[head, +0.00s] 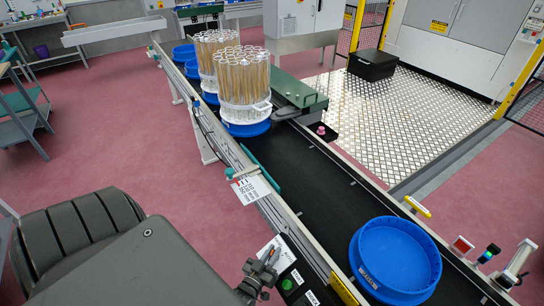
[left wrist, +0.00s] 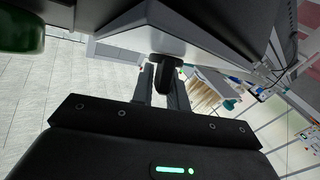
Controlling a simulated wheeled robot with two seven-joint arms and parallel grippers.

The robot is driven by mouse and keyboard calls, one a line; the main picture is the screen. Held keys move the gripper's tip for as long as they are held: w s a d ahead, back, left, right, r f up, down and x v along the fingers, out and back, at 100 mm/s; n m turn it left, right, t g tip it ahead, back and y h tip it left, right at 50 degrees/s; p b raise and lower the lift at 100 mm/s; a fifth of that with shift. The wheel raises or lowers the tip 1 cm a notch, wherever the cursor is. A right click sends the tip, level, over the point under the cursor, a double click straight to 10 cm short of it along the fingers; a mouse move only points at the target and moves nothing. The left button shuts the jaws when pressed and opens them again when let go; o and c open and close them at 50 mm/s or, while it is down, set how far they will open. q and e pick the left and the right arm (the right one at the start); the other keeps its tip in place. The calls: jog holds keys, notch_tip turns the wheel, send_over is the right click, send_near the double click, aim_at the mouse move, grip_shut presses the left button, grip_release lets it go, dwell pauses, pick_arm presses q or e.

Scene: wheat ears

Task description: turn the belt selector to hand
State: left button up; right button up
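The belt's control panel (head: 279,246) is at the bottom centre of the head view, on the near side of the conveyor, with a green button (head: 287,284). My left gripper (head: 262,272) is at its left edge. In the left wrist view a black selector knob (left wrist: 166,72) sticks out from the panel's underside-looking face, between the two fingers of my left gripper (left wrist: 164,88). The fingers are apart, with a light gap between them. Whether they touch the knob cannot be told. The selector's marking is not readable. The green button also shows large in the wrist view (left wrist: 20,28). My right gripper is out of view.
The black conveyor belt (head: 310,205) carries an empty blue tray (head: 393,258) at the right and racks of wheat ears (head: 243,78) farther back. A printed label card (head: 250,188) hangs on the near rail. Red floor (head: 110,160) is clear left of the conveyor.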

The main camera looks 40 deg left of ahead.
pick_arm(q)
jog(key=o, duration=0.3)
jog(key=s+d+p, duration=0.1)
jog(key=s+d, duration=0.1)
jog(key=s, duration=0.8)
jog(key=shift+s, duration=0.3)
